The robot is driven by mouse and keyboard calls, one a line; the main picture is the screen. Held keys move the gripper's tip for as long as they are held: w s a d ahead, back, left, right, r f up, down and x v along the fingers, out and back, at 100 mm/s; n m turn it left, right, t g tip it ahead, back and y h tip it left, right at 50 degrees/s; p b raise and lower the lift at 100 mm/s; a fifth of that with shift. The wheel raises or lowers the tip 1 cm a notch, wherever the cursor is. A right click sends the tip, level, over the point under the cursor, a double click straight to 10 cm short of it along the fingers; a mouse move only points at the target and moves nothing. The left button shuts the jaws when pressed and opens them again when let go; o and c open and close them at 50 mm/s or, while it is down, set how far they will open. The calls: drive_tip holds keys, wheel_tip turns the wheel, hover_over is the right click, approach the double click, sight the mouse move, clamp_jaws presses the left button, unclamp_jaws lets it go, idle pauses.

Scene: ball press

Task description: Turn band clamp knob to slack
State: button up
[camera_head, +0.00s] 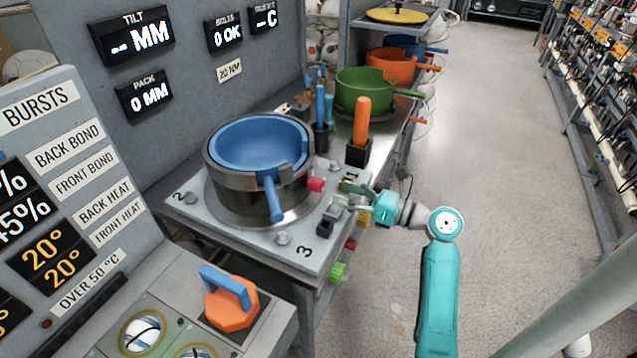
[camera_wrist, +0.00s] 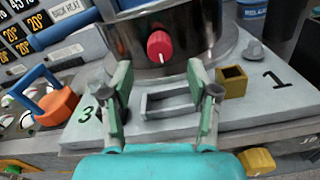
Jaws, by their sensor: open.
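The red band clamp knob (camera_head: 316,184) sticks out from the side of the steel band (camera_head: 222,180) around the blue bowl (camera_head: 258,143). In the wrist view the knob (camera_wrist: 160,46) lies ahead, slightly beyond the fingertips and centred between them, with a pale pointer mark on its face. My gripper (camera_head: 352,192) is to the right of the knob in the head view, over the plate's edge. In the wrist view my gripper (camera_wrist: 158,76) is open and empty, its two green fingers apart. The fingers do not appear to touch the knob.
A grey bracket (camera_wrist: 168,104) sits on the plate below the fingers, with a yellow square socket (camera_wrist: 232,82) to its right. An orange upright handle (camera_head: 362,120) stands behind my gripper. An orange knob with blue handle (camera_head: 231,303) is at front left. The floor at right is clear.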

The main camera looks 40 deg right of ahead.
sight(323, 186)
drive_tip(key=x, duration=0.7)
drive_tip(key=shift+w+a, duration=0.1)
drive_tip(key=shift+w, duration=0.05)
clamp_jaws()
